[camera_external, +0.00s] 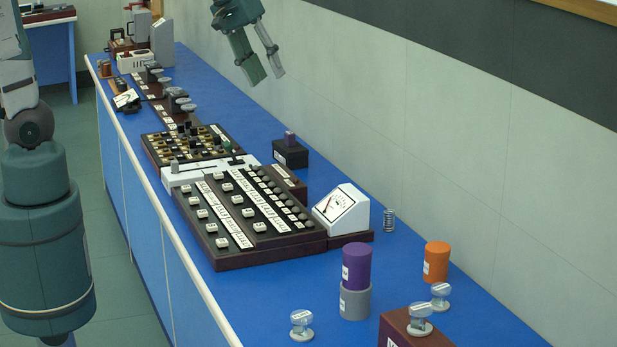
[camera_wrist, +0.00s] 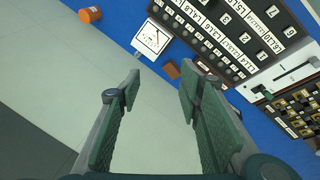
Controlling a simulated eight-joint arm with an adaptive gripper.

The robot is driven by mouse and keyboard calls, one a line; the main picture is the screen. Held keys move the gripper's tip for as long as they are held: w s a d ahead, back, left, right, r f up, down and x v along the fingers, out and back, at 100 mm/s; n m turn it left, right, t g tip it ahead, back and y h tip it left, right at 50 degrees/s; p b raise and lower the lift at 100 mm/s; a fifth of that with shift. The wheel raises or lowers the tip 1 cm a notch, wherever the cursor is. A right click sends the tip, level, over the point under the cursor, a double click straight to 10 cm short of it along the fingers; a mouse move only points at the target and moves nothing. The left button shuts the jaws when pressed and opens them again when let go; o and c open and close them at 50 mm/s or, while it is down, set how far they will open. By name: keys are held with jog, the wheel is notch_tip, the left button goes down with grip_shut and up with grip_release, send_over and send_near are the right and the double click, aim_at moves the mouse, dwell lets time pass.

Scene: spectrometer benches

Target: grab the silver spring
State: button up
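The silver spring (camera_external: 389,220) stands upright on the blue bench top, just right of the white meter (camera_external: 341,209) and near the wall. A small grey shape beside the meter in the wrist view may be the spring, but it is too small to tell. My gripper (camera_external: 267,78) is open and empty, high above the bench and well up and left of the spring in the external view. In the wrist view its two green fingers (camera_wrist: 160,84) are spread apart with nothing between them. The meter (camera_wrist: 152,38) shows beyond the fingertips.
An orange cylinder (camera_external: 436,262) and a purple cylinder (camera_external: 356,264) on a grey one (camera_external: 354,302) stand in front of the spring. Clear knobs (camera_external: 440,296) stand nearer. A large keyed panel (camera_external: 248,212) lies left. The wall (camera_external: 450,150) borders the bench behind.

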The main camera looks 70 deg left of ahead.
jog(key=w+d+f+n+g, duration=0.1)
jog(key=w+d+f+n, duration=0.2)
jog(key=w, duration=0.6)
jog(key=n+g+h+b, duration=0.2)
jog(key=n+g+h, duration=0.15)
jog(key=n, duration=0.45)
send_over(388, 210)
jog(key=a, duration=0.3)
notch_tip(388, 210, down, 29)
jog(key=shift+w+d+f, duration=0.15)
jog(key=shift+w+d, duration=0.1)
jog(key=shift+y, duration=0.35)
jog(key=shift+x, duration=1.3)
jog(key=shift+s+p+x, duration=0.15)
jog(key=shift+p+x, duration=0.1)
jog(key=shift+x, duration=1.05)
jog(key=shift+s+p+x, duration=0.15)
jog(key=shift+p+x, duration=0.1)
jog(key=shift+x, duration=1.05)
jog(key=shift+d, duration=0.1)
